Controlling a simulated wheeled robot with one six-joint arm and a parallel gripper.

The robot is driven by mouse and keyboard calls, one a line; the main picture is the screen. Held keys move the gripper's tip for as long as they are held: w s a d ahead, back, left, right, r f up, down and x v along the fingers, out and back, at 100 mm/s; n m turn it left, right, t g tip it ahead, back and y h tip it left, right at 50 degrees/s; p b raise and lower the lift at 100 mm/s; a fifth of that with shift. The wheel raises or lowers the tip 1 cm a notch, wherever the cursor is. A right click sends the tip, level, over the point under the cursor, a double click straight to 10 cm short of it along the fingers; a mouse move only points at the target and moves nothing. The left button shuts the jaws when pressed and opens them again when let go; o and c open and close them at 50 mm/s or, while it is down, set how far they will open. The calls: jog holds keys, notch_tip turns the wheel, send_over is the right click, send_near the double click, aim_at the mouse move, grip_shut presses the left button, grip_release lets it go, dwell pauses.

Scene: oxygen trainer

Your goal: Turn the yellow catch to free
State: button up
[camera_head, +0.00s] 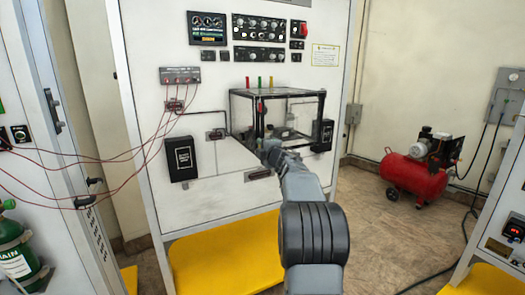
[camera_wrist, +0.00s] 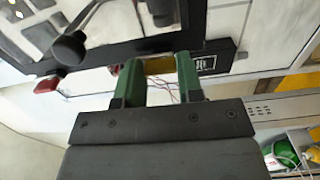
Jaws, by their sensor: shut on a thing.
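The yellow catch (camera_wrist: 158,66) shows in the wrist view as a small yellow block between the two green fingers of my gripper (camera_wrist: 159,75). The fingers are shut on it, one on each side. It sits along the dark edge of a frame, beside a black box with a white label (camera_wrist: 208,62). In the head view my gripper (camera_head: 268,150) is at the front lower edge of the clear, black-framed case (camera_head: 275,112) on the white panel. The catch cannot be made out there, and my arm covers part of that area.
A black labelled box (camera_head: 181,158) is at the panel's left, with red wires (camera_head: 135,155) hanging beyond it. Another black box (camera_head: 325,133) stands right of the case. A red compressor (camera_head: 410,172) is on the floor at the right. A dark knob (camera_wrist: 68,48) is close in the wrist view.

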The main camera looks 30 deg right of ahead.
dwell(0.4)
jog(key=o, duration=0.9)
jog(key=shift+o, duration=0.2)
jog(key=s+a+b, duration=0.2)
jog(key=s, duration=1.1)
jog(key=shift+s, duration=0.35)
